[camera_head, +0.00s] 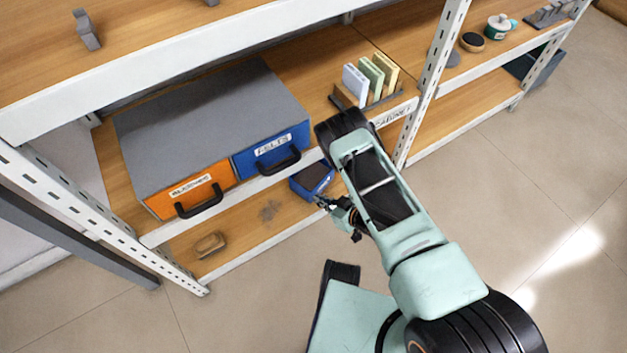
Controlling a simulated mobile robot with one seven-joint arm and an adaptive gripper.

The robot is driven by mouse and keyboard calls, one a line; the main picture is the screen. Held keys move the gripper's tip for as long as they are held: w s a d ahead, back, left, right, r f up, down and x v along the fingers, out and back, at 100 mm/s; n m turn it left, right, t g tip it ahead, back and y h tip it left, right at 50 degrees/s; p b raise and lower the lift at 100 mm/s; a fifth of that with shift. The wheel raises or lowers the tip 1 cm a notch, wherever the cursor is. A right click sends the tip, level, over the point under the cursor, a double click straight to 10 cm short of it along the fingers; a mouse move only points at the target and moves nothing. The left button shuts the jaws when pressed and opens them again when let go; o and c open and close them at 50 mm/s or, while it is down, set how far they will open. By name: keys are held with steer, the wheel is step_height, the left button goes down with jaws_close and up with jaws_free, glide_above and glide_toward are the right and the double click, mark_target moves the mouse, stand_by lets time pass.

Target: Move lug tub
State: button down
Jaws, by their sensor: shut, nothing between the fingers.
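My gripper (323,203) is shut, at the tub's lower right corner in the picture, just off the shelf front. Whether it touches the tub cannot be told. Nothing shows between its fingers.
Above stands a grey cabinet (210,115) with an orange drawer (190,191) and a blue drawer (270,150), both with black handles. A wooden brush-like block (210,244) and a grey smudge (270,210) are on the lower shelf. A perforated upright (432,80) stands right. The floor in front is clear.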

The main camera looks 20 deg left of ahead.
mark_target(291, 179)
steer(key=w+a+b, duration=0.1)
steer(key=a, duration=0.2)
steer(key=w+a+f+b, duration=0.1)
steer(key=w+a+b, duration=0.1)
steer(key=a, duration=0.2)
steer(key=w+a+b, duration=0.1)
steer(key=w+a, duration=0.1)
steer(key=a, duration=0.1)
steer(key=shift+w+a+f, duration=0.2)
steer(key=shift+w, duration=0.05)
steer(key=shift+f, duration=0.1)
steer(key=shift+s+d, duration=0.1)
